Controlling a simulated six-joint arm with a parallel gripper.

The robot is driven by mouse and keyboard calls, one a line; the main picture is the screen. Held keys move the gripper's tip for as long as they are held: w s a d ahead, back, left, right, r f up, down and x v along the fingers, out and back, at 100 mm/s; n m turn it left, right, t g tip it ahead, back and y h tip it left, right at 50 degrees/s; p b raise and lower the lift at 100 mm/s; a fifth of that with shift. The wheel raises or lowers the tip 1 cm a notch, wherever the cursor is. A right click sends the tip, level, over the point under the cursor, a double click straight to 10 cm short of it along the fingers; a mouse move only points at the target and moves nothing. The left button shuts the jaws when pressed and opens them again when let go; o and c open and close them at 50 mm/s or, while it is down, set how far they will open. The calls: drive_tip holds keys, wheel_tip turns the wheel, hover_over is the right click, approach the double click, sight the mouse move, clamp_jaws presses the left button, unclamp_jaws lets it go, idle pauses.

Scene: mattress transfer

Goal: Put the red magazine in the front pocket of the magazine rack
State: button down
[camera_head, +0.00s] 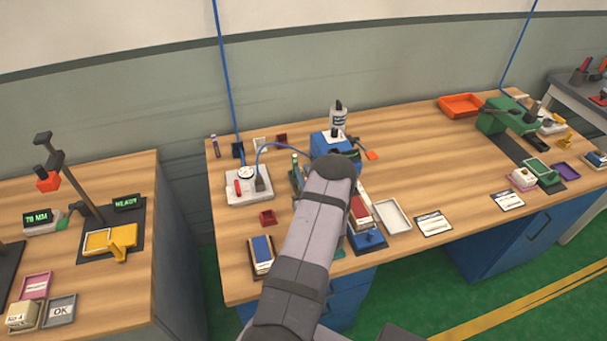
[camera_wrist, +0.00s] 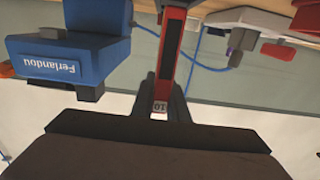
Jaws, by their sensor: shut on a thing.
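My gripper (camera_wrist: 164,92) shows in the wrist view, its dark fingers shut on a narrow red piece, which I take to be the red magazine (camera_wrist: 171,50). The magazine reaches up out of the fingers to the top edge of that view. A small white label marked 10 shows at its near end. In the head view my own arm hides the gripper and the held magazine. I cannot make out the magazine rack or its front pocket for certain in either view.
The blue machine (camera_head: 335,143) stands behind my arm; it also shows in the wrist view (camera_wrist: 68,48). A pale device (camera_head: 248,188) with a blue cable is to its left. A white tray (camera_head: 392,216) lies right of my arm. The bench's right middle is fairly clear.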

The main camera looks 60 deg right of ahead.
drive_tip(key=shift+a+f+b, duration=0.1)
drive_tip(key=shift+f+b, duration=0.2)
drive_tip(key=shift+f, duration=0.15)
drive_tip(key=c, duration=1.7)
unclamp_jaws()
drive_tip(key=shift+s+f, duration=0.1)
drive_tip(key=shift+c, duration=0.2)
drive_tip(key=shift+r+p, duration=0.85)
drive_tip(key=shift+r, duration=0.05)
drive_tip(key=b+v, duration=0.3)
drive_tip(key=v, duration=0.8)
drive_tip(key=shift+s+a+b, duration=0.25)
drive_tip(key=shift+s+b, duration=0.05)
drive_tip(key=shift+b, duration=0.1)
